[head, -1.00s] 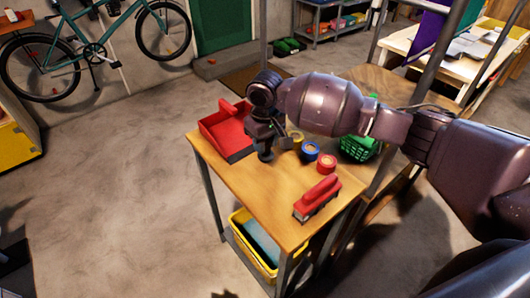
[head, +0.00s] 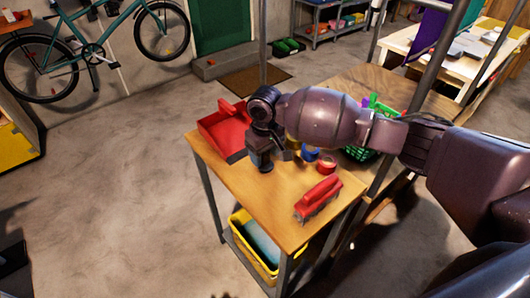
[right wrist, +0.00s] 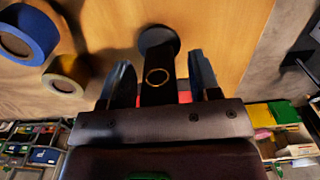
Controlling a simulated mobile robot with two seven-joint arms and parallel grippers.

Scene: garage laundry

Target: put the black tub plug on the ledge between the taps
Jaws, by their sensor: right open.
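The black tub plug (right wrist: 158,38) is at the top middle of the right wrist view, a dark round disc on the wooden table top, with a dark upright part and a brass-coloured ring (right wrist: 157,77) nearer the camera. My right gripper (right wrist: 160,80) is open, with one finger on each side of the dark part and gaps showing beside it. In the head view my right gripper (head: 270,153) is low over the table's left part and mostly hides the plug. The taps and their ledge do not show in any frame. My left gripper is not in view.
A green basket (head: 358,154) stands to the right. A yellow crate (head: 240,239) is below.

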